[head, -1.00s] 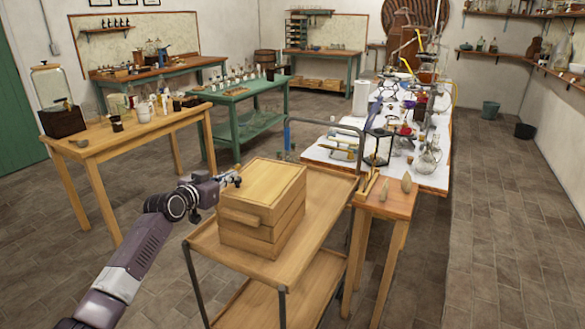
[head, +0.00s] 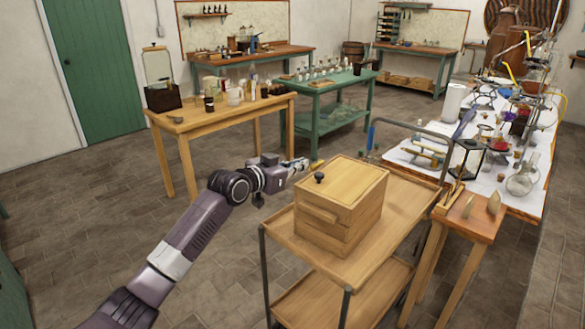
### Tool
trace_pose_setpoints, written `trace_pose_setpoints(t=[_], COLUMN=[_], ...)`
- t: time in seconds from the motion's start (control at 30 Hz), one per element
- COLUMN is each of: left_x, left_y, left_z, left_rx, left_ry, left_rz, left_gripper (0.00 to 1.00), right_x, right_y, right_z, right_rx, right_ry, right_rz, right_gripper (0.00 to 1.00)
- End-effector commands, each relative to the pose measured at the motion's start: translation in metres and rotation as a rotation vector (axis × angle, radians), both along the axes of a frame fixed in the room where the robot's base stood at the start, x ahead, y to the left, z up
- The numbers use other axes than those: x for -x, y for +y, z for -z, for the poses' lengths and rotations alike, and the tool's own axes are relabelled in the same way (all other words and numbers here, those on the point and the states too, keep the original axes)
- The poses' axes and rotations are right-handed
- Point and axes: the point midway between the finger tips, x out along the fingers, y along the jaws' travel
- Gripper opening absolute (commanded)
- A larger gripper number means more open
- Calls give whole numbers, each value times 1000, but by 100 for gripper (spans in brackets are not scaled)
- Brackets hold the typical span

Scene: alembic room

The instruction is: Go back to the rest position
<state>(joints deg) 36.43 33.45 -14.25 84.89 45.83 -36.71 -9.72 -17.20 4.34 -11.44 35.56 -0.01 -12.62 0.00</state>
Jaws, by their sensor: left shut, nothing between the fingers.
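My left gripper (head: 303,165) is shut and empty. It hangs in the air just beyond the left back corner of a wooden box (head: 338,222), on a purple-grey arm that reaches in from the lower left. I cannot tell whether the fingertips touch the box edge. My right gripper is out of view.
The box stands on a two-tier wooden cart (head: 400,212) with a metal push bar. A small side table (head: 478,226) adjoins it on the right. Wooden (head: 215,113) and green (head: 322,87) tables with vessels stand behind. Open tiled floor (head: 90,210) lies to the left.

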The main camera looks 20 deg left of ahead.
Motion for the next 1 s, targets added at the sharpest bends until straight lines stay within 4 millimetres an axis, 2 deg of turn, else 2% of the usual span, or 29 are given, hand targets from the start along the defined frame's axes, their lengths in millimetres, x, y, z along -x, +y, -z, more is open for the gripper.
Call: trace_pose_setpoints(t=[0.23,0.47,0.57,0.67,0.77,0.8,0.87,0.9,0.97,1.0], left_x=[26,33,32,31,33,36,44,51,64,75], left_y=[7,8,10,15,23,27,32,35,38,40], left_z=[-6,-8,-1,31,90,120,165,196,240,269], left_rx=[-2,-1,0,6,10,10,7,4,-4,-10], left_ry=[-1,1,9,47,117,152,204,241,292,329], left_rz=[-1,0,-4,-25,-65,-84,-111,-128,-150,-165], left_gripper=[0,0,0,0,0,0,0,0,0,0], right_x=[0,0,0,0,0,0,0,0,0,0], right_y=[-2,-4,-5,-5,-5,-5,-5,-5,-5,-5], right_z=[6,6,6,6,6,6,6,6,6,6], right_rx=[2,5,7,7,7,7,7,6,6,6], right_ry=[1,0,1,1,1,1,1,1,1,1], right_rz=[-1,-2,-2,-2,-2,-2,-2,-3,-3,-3], right_gripper=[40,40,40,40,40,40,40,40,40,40])
